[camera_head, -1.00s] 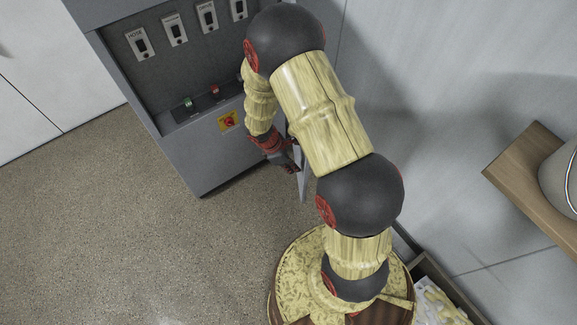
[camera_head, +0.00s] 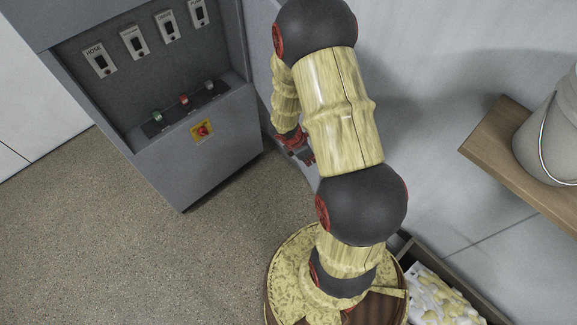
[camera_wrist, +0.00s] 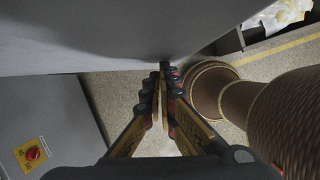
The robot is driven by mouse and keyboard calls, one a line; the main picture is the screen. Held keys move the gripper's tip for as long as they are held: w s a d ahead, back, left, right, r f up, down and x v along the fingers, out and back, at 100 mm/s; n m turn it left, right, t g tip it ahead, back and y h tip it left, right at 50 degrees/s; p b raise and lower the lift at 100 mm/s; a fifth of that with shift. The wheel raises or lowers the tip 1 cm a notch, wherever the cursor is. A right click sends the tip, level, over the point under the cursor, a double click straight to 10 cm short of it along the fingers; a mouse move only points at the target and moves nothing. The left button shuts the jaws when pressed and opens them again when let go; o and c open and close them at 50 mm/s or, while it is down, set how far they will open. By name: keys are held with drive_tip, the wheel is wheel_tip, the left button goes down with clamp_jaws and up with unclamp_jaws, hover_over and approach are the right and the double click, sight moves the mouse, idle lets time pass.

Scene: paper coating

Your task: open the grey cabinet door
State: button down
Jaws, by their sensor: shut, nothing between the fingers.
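The grey cabinet (camera_head: 208,160) stands at the upper left in the head view, with its lower front at the left of the wrist view (camera_wrist: 50,115). A flat grey panel, which looks like its door (camera_wrist: 100,35), crosses the top of the wrist view at an angle to the cabinet front. In the head view my arm hides much of the area beside the cabinet, so how far the door stands open is unclear. My gripper (camera_head: 307,158) is right of the cabinet. Its fingertips (camera_wrist: 165,68) are shut and empty, close to the panel's lower edge; I cannot tell whether they touch.
A red switch on a yellow plate (camera_head: 203,131) is on the cabinet front. A wooden shelf (camera_head: 490,155) with a bucket (camera_head: 550,135) is on the right wall. A box (camera_head: 440,295) with pale pieces is beside my base. Speckled floor (camera_head: 110,240) is clear at left.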

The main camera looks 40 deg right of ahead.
drive_tip(key=s+d+n+t+p, duration=0.1)
drive_tip(key=s+d+n+p, duration=0.1)
drive_tip(key=d, duration=2)
drive_tip(key=shift+s+d+n+p, duration=0.15)
drive_tip(key=shift+s+n+p, duration=0.15)
drive_tip(key=shift+s+n, duration=0.45)
